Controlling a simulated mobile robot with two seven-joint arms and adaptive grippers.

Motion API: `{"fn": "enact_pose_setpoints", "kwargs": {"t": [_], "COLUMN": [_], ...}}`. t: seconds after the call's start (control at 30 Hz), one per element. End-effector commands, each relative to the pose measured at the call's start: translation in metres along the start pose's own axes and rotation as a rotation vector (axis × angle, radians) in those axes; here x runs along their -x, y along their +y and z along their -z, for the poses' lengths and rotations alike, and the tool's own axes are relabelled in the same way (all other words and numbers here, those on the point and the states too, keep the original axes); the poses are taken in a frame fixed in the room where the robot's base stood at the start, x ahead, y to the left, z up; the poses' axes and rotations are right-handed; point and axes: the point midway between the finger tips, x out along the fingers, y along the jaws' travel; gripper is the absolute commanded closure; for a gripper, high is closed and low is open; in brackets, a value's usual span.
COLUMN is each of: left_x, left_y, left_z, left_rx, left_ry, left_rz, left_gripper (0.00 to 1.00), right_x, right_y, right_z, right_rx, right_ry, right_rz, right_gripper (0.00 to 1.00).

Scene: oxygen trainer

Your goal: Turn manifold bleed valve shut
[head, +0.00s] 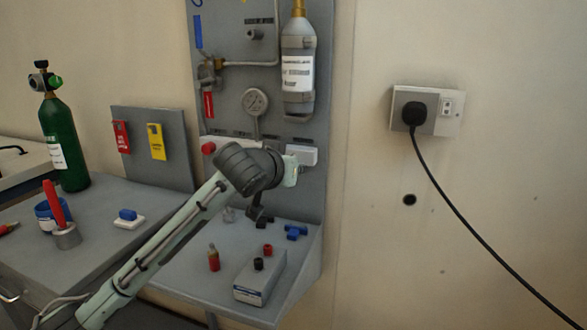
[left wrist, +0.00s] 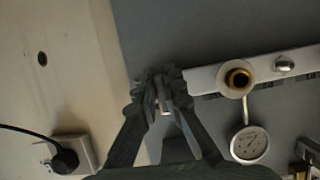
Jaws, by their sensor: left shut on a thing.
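The manifold (left wrist: 212,78) is a pale bar on the grey panel, with a brass-ringed port (left wrist: 238,79) and a silver fitting in the left wrist view. My left gripper (left wrist: 160,88) is shut around a small metal piece (left wrist: 163,104) by the bar's left end there, seemingly the bleed valve's handle. The fingers hide most of it, so its angle is hard to tell. In the head view, my arm covers the manifold's middle; its right end (head: 303,154) shows. I cannot make out the grasp there. My right gripper is out of view.
A gauge (head: 256,101) and a labelled cylinder (head: 298,72) are on the panel above. The shelf below holds a grey box (head: 260,278), a small red bottle (head: 213,258) and blue fittings (head: 296,231). A wall socket (head: 427,110) with a black cable is at the right.

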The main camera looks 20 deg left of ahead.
Motion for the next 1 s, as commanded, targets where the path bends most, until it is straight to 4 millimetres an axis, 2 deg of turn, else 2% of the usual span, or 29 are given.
{"fn": "enact_pose_setpoints", "kwargs": {"t": [0.2,0.23,0.4,0.77,0.87,1.0], "left_x": [0.000,0.000,0.000,0.004,0.016,0.045], "left_y": [0.000,0.000,0.000,0.000,0.000,0.001], "left_z": [0.000,-0.001,0.000,0.000,0.000,0.001], "left_rx": [-0.001,-0.001,-0.001,0.000,0.000,-0.001], "left_ry": [-0.001,-0.001,-0.001,0.000,0.001,0.002], "left_rz": [0.001,0.001,0.001,0.000,-0.001,-0.003], "left_gripper": [1.00,0.90,0.70,0.70,0.70,0.70], "right_x": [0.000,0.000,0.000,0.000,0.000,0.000], "right_y": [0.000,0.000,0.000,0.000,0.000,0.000], "right_z": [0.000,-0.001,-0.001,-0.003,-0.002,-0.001], "right_rx": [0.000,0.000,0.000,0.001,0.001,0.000], "right_ry": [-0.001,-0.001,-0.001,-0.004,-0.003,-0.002], "right_rz": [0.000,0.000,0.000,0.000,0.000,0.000], "right_gripper": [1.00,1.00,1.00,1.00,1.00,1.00]}}
